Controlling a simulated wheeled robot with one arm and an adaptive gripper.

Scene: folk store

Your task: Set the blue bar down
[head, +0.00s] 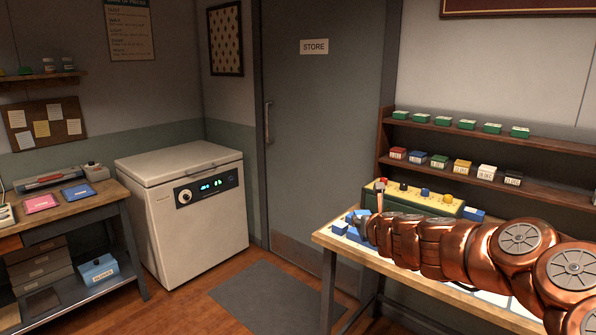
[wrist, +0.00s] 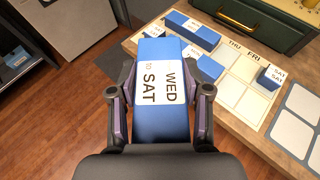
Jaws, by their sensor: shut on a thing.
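The blue bar (wrist: 160,122) with a white label reading "WED to SAT" is between the fingers of my gripper (wrist: 163,78) in the wrist view. My gripper is shut on it, one finger along each side. The bar's far end overlaps the near edge of a pale board marked in columns (wrist: 236,92), where THU and FRI can be read. I cannot tell whether the bar touches anything below. In the head view my gripper (head: 366,226) is over the table's left end, and the held bar is hard to make out.
Another long blue bar (wrist: 184,23) and a small blue SAT block (wrist: 269,77) lie on the board. A green box with a yellow top (head: 415,198) stands behind. Wooden table edge (head: 420,287) and open floor are in front.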

